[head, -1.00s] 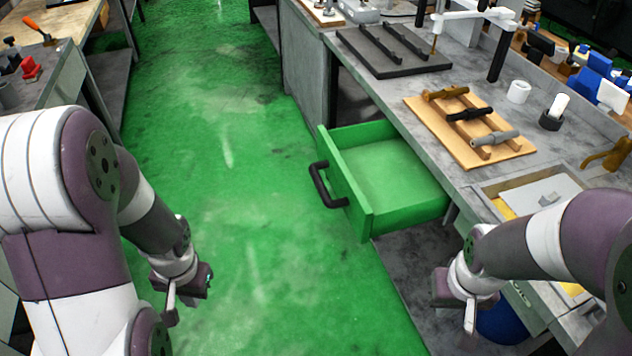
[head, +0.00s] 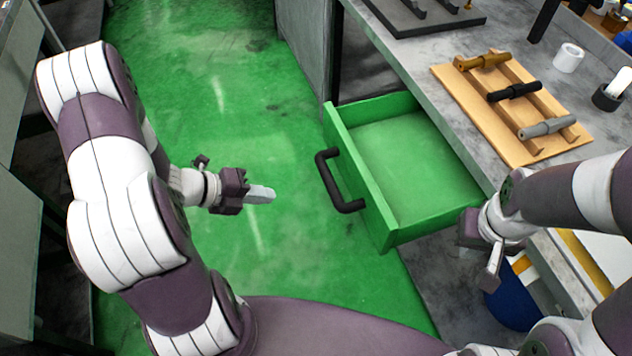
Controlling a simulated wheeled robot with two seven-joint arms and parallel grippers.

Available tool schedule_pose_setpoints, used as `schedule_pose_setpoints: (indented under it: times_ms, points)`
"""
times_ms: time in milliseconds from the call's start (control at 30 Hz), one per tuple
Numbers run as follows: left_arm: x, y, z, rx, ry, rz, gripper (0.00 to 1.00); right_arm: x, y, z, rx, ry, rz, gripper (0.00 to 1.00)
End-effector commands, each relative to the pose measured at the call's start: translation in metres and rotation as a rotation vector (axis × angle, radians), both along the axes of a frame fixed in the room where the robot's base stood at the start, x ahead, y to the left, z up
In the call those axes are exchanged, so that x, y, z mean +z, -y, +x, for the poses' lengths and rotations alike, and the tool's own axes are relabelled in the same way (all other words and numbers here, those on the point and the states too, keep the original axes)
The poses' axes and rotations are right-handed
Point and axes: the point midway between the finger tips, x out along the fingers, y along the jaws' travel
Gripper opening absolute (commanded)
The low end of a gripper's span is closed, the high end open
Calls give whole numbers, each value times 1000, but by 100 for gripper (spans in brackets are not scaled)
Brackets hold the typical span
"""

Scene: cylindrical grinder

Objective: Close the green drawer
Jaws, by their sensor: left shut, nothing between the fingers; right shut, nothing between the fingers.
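The green drawer (head: 365,203) stands pulled out from under the grey workbench, its inside empty. Its black handle (head: 336,181) is on the front panel, facing left. My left gripper (head: 262,194) is shut and empty, left of the handle and apart from it, with its fingers pointing right toward the drawer front. My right gripper (head: 492,268) is shut and empty, to the right of the drawer's near corner and beside the bench edge, fingers pointing down.
The workbench (head: 415,75) carries a wooden rack (head: 500,130) with three shafts, a white ring (head: 568,58) and a dark cup (head: 607,97). A blue round object (head: 515,305) sits below the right gripper. Green floor (head: 225,90) is clear left of the drawer.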

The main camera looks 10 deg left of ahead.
Motion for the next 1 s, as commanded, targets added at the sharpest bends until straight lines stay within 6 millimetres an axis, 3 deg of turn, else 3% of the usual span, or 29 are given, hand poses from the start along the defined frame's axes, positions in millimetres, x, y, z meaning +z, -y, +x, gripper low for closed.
schedule_pose_setpoints:
  times_ms: [500, 733, 1000]
  points:
    - [-61, 65, 43, -4, -3, 4, 0, -14, 0, 0, 0, 0, 0, 0]
    - [-52, 91, 62, 0, -1, 5, 0, -7, 0, 0, 0, 0, 0, 0]
    - [-51, 97, 66, 3, -1, 4, 0, -7, 0, 0, 0, 0, 0, 0]
